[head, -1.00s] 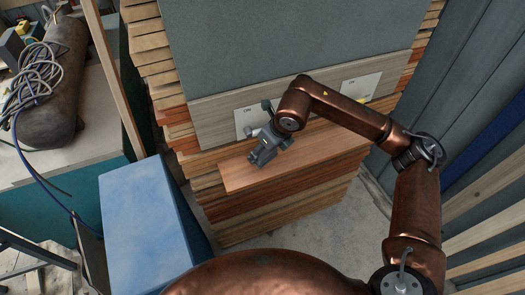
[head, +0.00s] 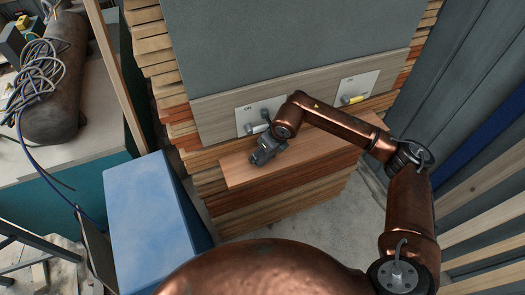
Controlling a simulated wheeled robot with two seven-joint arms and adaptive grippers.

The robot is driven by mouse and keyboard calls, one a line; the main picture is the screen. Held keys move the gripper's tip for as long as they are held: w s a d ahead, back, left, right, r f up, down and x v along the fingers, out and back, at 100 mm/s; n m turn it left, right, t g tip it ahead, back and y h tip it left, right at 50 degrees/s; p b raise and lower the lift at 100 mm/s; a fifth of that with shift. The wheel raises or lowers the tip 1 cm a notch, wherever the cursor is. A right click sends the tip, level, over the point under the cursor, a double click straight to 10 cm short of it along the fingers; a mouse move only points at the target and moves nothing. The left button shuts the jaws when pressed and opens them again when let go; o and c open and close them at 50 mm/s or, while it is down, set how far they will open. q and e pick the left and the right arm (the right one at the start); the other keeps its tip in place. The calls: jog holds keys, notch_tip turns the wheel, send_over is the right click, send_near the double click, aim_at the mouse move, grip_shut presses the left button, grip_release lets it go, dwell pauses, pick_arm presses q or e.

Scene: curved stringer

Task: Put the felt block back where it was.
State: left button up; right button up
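My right arm reaches in from the right, and its grey gripper (head: 265,152) is low over the left part of the wooden shelf (head: 310,155), pointing down-left. The fingers are small and dark, so I cannot tell whether they are open or shut, or whether they hold anything. I cannot clearly make out a felt block. A small pale grey piece (head: 256,129) shows just behind the gripper, at the lower edge of the left white card (head: 247,115). My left gripper is out of view.
A yellow-and-grey piece (head: 352,99) sits at the right white card (head: 365,84). A grey panel (head: 270,45) rises behind the shelf on stacked boards. A blue block (head: 148,215) stands left of the shelf. The shelf's right part looks clear.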

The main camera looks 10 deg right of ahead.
jog(key=shift+f, duration=0.15)
jog(key=o, duration=1.1)
jog(key=shift+o, duration=0.2)
jog(key=shift+d+r, duration=0.1)
jog(key=shift+r, duration=0.3)
jog(key=b+v, duration=0.3)
jog(key=v, duration=0.8)
jog(key=shift+s+r, duration=0.15)
jog(key=shift+r, duration=0.15)
